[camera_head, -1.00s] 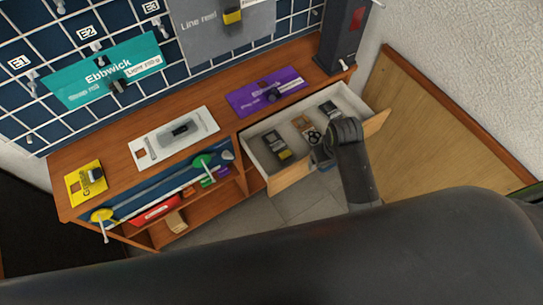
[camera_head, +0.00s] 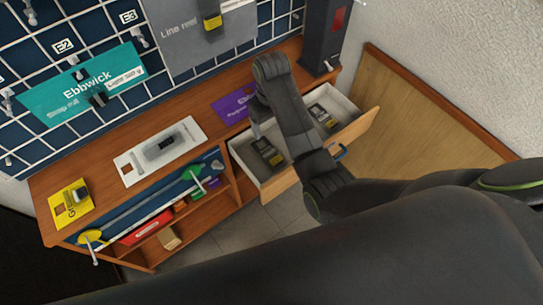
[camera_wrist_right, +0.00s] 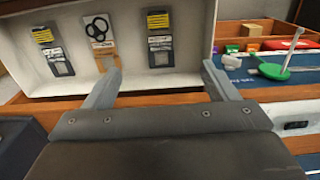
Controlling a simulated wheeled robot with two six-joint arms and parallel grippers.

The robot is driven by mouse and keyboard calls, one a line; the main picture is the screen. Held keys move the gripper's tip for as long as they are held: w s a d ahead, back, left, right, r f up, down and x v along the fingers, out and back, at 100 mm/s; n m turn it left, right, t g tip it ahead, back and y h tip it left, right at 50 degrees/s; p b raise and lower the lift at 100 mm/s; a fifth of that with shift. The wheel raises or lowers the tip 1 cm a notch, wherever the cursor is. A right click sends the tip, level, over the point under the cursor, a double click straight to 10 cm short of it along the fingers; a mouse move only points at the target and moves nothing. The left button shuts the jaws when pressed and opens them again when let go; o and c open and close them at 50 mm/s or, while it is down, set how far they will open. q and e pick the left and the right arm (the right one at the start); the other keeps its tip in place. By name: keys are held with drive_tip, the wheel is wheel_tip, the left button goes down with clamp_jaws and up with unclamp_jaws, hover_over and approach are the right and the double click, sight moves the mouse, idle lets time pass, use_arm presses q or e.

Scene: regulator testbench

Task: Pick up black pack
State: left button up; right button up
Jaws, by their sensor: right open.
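Three flat packs lie in the open drawer. In the right wrist view, a dark pack with a yellow label (camera_wrist_right: 46,50) is at left, a brown card with black rings (camera_wrist_right: 101,40) in the middle, and another dark pack with a yellow label (camera_wrist_right: 160,38) at right. I cannot tell which is the black pack. The head view shows the two dark packs (camera_head: 266,152) (camera_head: 322,116); my right arm hides the card. My right gripper (camera_wrist_right: 161,76) is open and empty, its fingers pointing toward the drawer, apart from the packs. My left gripper is out of view.
The drawer (camera_head: 283,182) sticks out of the wooden bench (camera_head: 105,165). A purple card (camera_head: 230,108), white card (camera_head: 190,134) and yellow card (camera_head: 71,204) lie on top. A dark tower (camera_head: 322,40) stands behind the drawer. A green-handled part (camera_wrist_right: 273,70) is beside it.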

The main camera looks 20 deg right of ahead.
hover_over(272, 155)
wheel_tip(272, 155, down, 10)
drive_tip(key=shift+s+f+b, duration=0.1)
drive_tip(key=shift+f+b, duration=0.1)
drive_tip(key=shift+b, duration=0.25)
drive_tip(key=shift+f+b, duration=0.35)
drive_tip(key=shift+f, duration=2.7)
drive_tip(key=shift+c, duration=0.3)
drive_tip(key=c, duration=1.1)
drive_tip(key=shift+o, duration=0.2)
drive_tip(key=shift+r, duration=0.15)
wheel_tip(272, 155, up, 18)
drive_tip(key=p, duration=0.2)
drive_tip(key=shift+p, duration=0.4)
